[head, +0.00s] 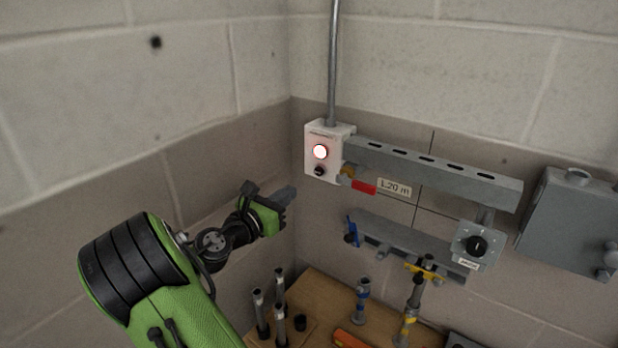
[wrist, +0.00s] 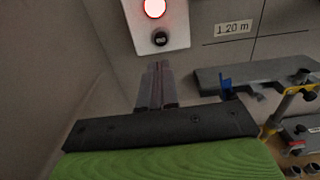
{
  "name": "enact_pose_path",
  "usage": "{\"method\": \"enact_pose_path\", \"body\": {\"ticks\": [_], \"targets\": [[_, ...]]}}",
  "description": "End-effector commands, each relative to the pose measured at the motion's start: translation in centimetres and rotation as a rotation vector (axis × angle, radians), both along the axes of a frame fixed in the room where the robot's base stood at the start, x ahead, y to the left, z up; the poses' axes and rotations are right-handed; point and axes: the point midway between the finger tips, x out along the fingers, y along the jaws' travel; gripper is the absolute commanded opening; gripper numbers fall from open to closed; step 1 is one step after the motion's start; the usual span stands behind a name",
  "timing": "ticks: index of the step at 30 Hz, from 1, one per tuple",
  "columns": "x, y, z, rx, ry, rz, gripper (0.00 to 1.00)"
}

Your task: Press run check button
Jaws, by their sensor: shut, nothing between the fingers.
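A white control box (head: 311,170) is mounted on the wall near the corner, below a vertical conduit. It carries a glowing white round light with a red rim (head: 320,152) and, under it, a small black button (head: 319,171). In the wrist view the lit round (wrist: 155,8) is at the top edge and the black button (wrist: 160,39) is just below. My gripper (head: 289,192) is shut and empty, to the left of and below the box in the head view. In the wrist view its fingertips (wrist: 156,66) point up toward the black button, apart from it in the picture.
A grey slotted rail (head: 435,172) runs right from the box, with a red tag (head: 364,187) and a "1.20 m" label (head: 395,188) below. A dial box (head: 476,245) hangs at right. A wooden bench (head: 318,290) holds upright metal posts.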

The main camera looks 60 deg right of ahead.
Motion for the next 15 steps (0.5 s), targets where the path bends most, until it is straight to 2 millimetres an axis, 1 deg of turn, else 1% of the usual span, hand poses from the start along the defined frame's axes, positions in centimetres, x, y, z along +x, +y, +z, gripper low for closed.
{"method": "enact_pose_path", "body": {"ticks": [1, 9, 12, 15], "targets": [[-0.4, -1.2, 0.1, -0.002, -0.002, -0.006, 0.0], [-1.2, -6.9, 0.1, -0.001, -0.002, -0.005, 0.0], [-1.4, -8.3, 0.2, -0.001, -0.002, -0.002, 0.0], [-1.5, -9.2, 0.1, 0.0, 0.0, -0.001, 0.0]]}}
